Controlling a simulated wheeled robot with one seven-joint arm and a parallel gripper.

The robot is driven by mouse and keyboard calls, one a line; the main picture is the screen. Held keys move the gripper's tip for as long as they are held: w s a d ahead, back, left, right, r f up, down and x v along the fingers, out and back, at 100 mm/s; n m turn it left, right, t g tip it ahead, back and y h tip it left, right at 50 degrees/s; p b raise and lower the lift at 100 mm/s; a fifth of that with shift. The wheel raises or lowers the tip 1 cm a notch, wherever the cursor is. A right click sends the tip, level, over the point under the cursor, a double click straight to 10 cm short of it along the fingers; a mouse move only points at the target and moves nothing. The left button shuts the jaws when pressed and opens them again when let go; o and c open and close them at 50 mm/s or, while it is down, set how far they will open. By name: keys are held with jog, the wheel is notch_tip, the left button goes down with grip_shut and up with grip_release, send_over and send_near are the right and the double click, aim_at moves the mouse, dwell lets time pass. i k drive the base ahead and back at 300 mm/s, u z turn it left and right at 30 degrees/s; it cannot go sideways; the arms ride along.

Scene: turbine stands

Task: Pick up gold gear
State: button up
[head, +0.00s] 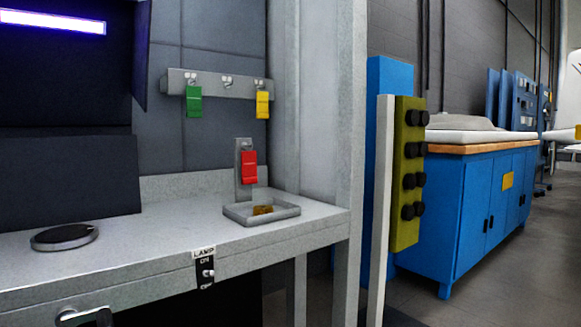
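A small gold gear (263,210) lies in a shallow grey tray (240,219) on the metal workbench, near the bench's right end. The tray's low rim surrounds it, and its exact shape is too small to make out. My gripper is not in view.
A red tag (249,167) hangs on a bracket right behind the tray. Green (194,101) and yellow (262,104) tags hang from a wall rail (219,85). A round black disc (65,236) sits at the bench's left. A lamp switch (205,271) is on the front edge.

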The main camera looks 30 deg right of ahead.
aim_at(259, 209)
jog(key=u, duration=0.1)
jog(key=k, duration=0.25)
jog(key=z, duration=1.5)
jog(key=i, duration=1.05)
jog(key=u, duration=0.8)
jog(key=i, duration=0.85)
jog(key=u, duration=0.9)
